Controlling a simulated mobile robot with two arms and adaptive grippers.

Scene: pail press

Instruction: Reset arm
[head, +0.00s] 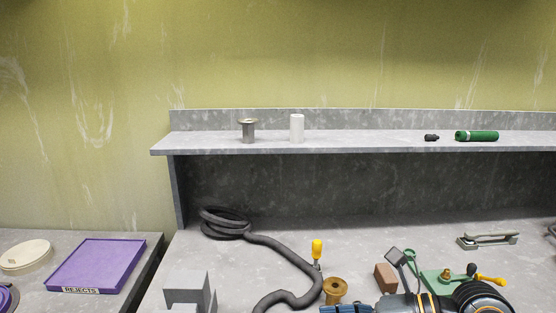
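A blue ribbed piece (345,309) shows at the arm's left end, cut by the frame edge. My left gripper is not in view.
A black hose (280,248) coils across the bench near a yellow-handled tool (317,250), a brass spool (335,290), a brown block (386,278) and grey blocks (187,288). A purple REJECTS tray (97,265) lies left. The shelf (360,143) holds small parts.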

